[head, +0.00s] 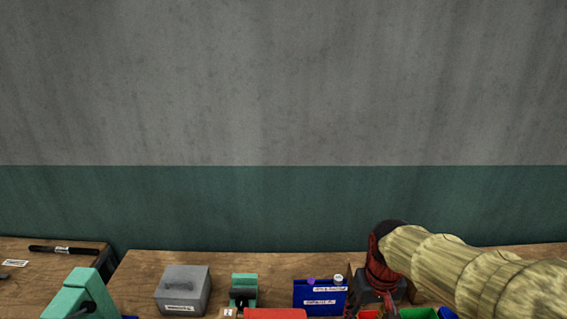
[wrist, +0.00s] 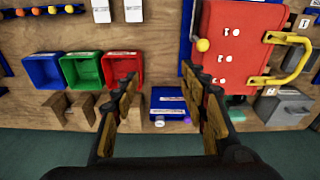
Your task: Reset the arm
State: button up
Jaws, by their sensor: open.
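My gripper (head: 386,272) is at the lower right of the head view, at the end of my yellowish arm, hanging over the bench. Its fingers are hard to make out there. In the wrist view my gripper (wrist: 160,78) has two brown-and-black fingers spread wide apart. Nothing is held between them; bare wood shows in the gap. The right finger overlaps the edge of a red panel (wrist: 240,48) in the picture; I cannot tell whether they touch.
A wooden bench (head: 140,268) runs along the wall. It carries a grey block (head: 183,291), a blue box (head: 320,297) and green devices (head: 78,298). The wrist view shows blue (wrist: 43,70), green (wrist: 82,70) and red (wrist: 121,66) bins, and a yellow handle (wrist: 296,62) on the red panel.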

jog(key=s+f+t+b, duration=0.3)
jog(key=s+t+b, duration=0.1)
jog(key=s+b, duration=0.7)
jog(key=shift+s+m, duration=0.3)
jog(key=shift+s, duration=0.6)
